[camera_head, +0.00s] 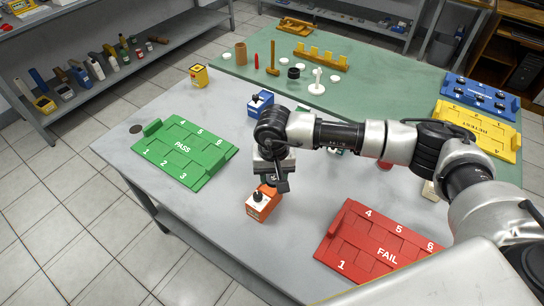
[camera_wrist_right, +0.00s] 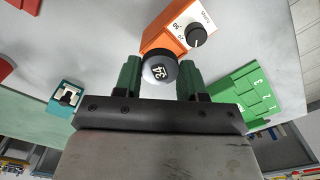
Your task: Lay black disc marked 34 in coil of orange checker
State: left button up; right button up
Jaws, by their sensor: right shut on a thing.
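The orange checker (camera_head: 261,207) stands on the grey table near its front edge, with a black knob on top. In the right wrist view the orange checker (camera_wrist_right: 157,36) shows a white dial panel with a black knob. My right gripper (camera_head: 270,183) is just above and behind the checker. In the wrist view its green fingers (camera_wrist_right: 160,78) are shut on the black disc marked 34 (camera_wrist_right: 160,70), whose pale face shows the number. The disc overlaps the checker's near end in that view. I cannot tell whether it touches the coil, which is hidden. My left gripper is out of view.
The green PASS tray (camera_head: 205,153) lies left and the red FAIL tray (camera_head: 340,237) right. A blue checker (camera_head: 260,103) and a yellow one (camera_head: 199,76) stand behind. Blue and yellow RETEST (camera_head: 480,128) trays lie far right. Table around the orange checker is clear.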

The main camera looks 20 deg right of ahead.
jog(key=shift+w+a+r+p, duration=0.15)
jog(key=shift+w+p, duration=0.2)
jog(key=shift+w, duration=0.6)
jog(key=shift+w+m, duration=0.3)
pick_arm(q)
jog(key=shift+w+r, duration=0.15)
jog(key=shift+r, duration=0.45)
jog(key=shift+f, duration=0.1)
pick_arm(e)
jog(key=shift+f+b, duration=0.3)
jog(key=shift+b, duration=0.25)
pick_arm(q)
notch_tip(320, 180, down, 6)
jog(key=b, duration=0.5)
pick_arm(e)
notch_tip(320, 180, down, 5)
jog(key=shift+f, duration=0.15)
pick_arm(q)
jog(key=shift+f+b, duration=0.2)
jog(key=shift+b, duration=0.1)
pick_arm(e)
jog(key=shift+f, duration=0.15)
jog(key=o, duration=0.9)
jog(key=shift+c, duration=0.2)
